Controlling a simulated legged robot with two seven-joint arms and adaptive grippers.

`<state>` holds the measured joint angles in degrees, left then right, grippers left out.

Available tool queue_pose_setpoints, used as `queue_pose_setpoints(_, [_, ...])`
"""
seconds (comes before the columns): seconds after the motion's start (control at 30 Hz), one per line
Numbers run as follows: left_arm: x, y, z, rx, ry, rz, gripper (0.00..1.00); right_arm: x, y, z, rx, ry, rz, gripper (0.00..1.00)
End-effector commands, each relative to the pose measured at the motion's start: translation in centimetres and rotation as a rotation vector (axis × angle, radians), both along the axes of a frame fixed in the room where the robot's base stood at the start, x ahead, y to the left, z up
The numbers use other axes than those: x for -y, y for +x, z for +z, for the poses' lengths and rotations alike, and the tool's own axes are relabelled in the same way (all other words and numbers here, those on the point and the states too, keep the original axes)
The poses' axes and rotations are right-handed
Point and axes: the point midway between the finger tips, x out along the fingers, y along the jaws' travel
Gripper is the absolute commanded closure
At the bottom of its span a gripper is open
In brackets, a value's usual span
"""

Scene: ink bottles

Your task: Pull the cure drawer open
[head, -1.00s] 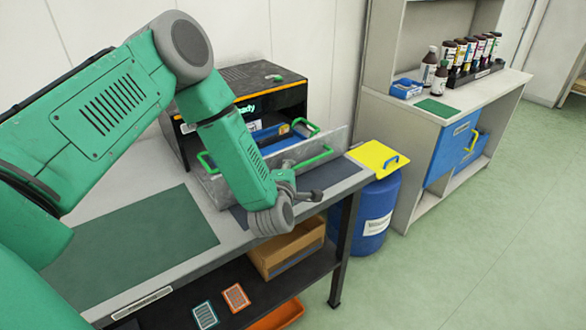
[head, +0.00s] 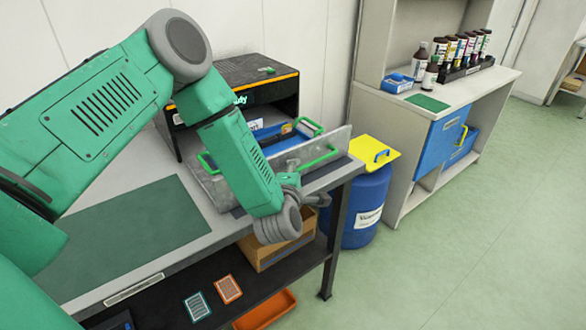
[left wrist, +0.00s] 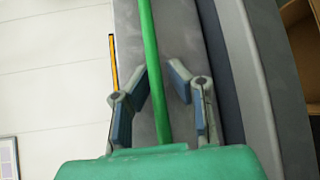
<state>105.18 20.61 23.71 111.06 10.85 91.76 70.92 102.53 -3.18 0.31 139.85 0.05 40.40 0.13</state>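The cure drawer, with a grey front plate (head: 335,144), stands out from the black curing unit (head: 262,82). A blue tray (head: 285,142) with green handles lies behind the plate. A green bar handle (head: 318,160) runs along the plate's front; the bar also shows in the left wrist view (left wrist: 156,85). My left gripper (head: 291,188) is at this handle, its fingers partly hidden in the head view. In the left wrist view my left gripper's fingers (left wrist: 160,67) are on either side of the bar, with a gap at the right finger. My right gripper is not in view.
A green mat (head: 125,235) covers the bench's left part. A blue barrel (head: 362,210) with a yellow lid (head: 366,151) stands beyond the bench's right end. A cardboard box (head: 262,250) sits on the lower shelf. Several ink bottles (head: 460,50) stand on the white cabinet.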

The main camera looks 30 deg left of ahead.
Motion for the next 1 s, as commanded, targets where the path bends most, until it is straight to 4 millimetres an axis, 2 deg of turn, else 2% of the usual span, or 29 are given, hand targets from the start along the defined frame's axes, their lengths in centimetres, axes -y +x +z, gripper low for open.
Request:
queue_pose_setpoints(0.33, [-0.5,0.1,-0.2,0.000,-0.002,0.004,0.69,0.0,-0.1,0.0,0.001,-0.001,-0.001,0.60])
queue_pose_setpoints(0.47, [-0.3,-0.8,-0.1,0.000,-0.005,0.004,0.69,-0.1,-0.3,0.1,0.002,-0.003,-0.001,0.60])
queue_pose_setpoints(0.8, [3.2,-7.0,1.0,-0.004,0.002,-0.001,0.69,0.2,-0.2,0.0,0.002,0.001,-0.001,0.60])
queue_pose_setpoints(1.0, [4.6,-9.8,1.5,-0.001,0.004,0.000,0.69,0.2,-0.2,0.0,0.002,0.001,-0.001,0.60])
